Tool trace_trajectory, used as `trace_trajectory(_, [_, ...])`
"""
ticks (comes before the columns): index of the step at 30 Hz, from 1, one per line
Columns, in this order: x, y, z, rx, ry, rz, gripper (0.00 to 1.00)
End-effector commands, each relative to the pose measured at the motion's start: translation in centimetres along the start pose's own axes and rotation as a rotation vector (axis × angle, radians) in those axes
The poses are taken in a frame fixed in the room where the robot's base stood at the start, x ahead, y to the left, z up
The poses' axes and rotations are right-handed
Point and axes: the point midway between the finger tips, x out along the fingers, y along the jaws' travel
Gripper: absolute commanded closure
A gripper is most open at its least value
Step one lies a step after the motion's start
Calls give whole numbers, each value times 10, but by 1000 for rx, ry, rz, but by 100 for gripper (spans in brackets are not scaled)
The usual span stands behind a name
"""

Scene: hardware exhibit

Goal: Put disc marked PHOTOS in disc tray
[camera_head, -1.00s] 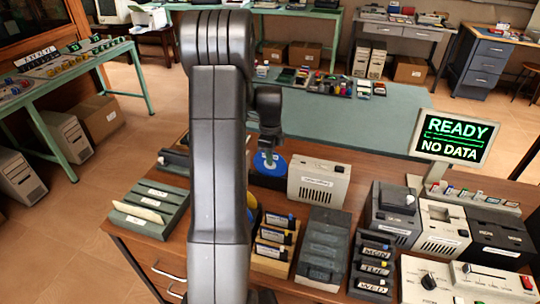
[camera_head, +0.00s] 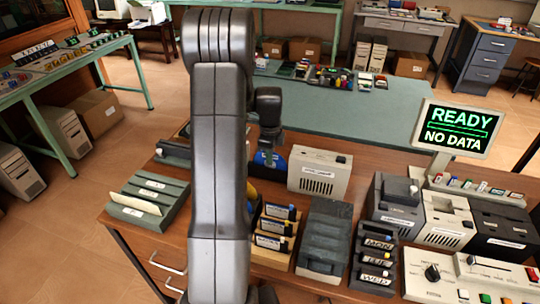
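My gripper (camera_head: 267,155) points down at the blue disc (camera_head: 283,163), just left of the beige box. Whether its fingers are open or shut cannot be made out, nor whether they touch the disc. My arm hides much of the disc and the area left of it. A sliver of yellow (camera_head: 252,190), perhaps another disc, shows at my arm's right edge. No PHOTOS marking is readable on either. I cannot tell which thing is the disc tray.
A beige slotted box (camera_head: 319,172) stands right of my gripper. In front are a wooden rack of labelled cartridges (camera_head: 275,228), a dark grey case (camera_head: 325,240) and a MON/TUE/WED rack (camera_head: 375,258). A green-grey card holder (camera_head: 150,202) lies left. A screen (camera_head: 458,130) reads READY, NO DATA.

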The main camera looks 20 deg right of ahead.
Motion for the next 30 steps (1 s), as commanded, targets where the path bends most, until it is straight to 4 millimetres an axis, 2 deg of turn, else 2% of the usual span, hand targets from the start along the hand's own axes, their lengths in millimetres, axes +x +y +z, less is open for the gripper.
trace_trajectory(8, [0, 0, 0, 0, 0, 0, 100])
trace_trajectory(12, [0, 0, 0, 0, 0, 0, 75])
trace_trajectory(13, [-1, 0, 0, 0, 0, 0, 73])
trace_trajectory(23, [-3, 0, 0, 0, 0, -1, 73])
trace_trajectory(30, [-26, 0, 0, 0, 0, -1, 73])
